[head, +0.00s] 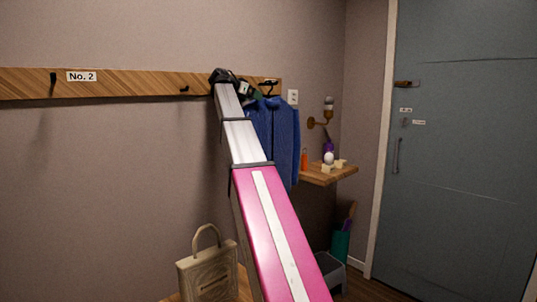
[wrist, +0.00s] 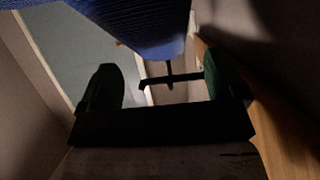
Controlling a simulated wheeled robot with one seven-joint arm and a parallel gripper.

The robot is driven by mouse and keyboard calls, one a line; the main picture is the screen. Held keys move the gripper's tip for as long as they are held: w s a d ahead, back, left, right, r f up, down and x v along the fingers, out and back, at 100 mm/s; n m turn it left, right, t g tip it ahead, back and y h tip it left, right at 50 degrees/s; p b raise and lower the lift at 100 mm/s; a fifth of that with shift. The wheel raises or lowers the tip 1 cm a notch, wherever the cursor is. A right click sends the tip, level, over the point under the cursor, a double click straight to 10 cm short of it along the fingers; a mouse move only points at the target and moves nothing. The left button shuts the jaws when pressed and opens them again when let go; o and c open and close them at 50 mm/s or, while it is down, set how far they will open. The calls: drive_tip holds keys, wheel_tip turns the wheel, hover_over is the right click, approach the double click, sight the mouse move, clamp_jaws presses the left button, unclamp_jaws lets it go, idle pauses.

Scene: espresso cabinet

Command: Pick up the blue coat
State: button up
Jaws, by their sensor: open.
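The blue coat (head: 282,135) hangs below the right end of the wooden rail (head: 130,82), partly hidden behind my arm. In the wrist view the coat (wrist: 130,18) fills the top of the picture, beyond my fingers. My gripper (head: 247,90) is up at the rail's right end, close to the coat's top. In the wrist view my gripper (wrist: 158,70) is open, with its two green fingers wide apart. A thin dark hook-like piece (wrist: 170,78) shows between them; I cannot tell whether it belongs to the coat. I see no cloth held.
A wooden shelf (head: 325,176) with small items stands right of the coat, under a wall lamp (head: 326,113). A pale bag (head: 207,272) stands below my arm. A grey stool (head: 330,270) is low at the right. A blue-grey door (head: 465,150) fills the far right.

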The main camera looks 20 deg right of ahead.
drive_tip(key=shift+x, duration=1.5)
drive_tip(key=shift+w, duration=0.1)
drive_tip(key=c, duration=1.3)
drive_tip(key=shift+r, duration=0.1)
clamp_jaws()
drive_tip(key=shift+r, duration=0.1)
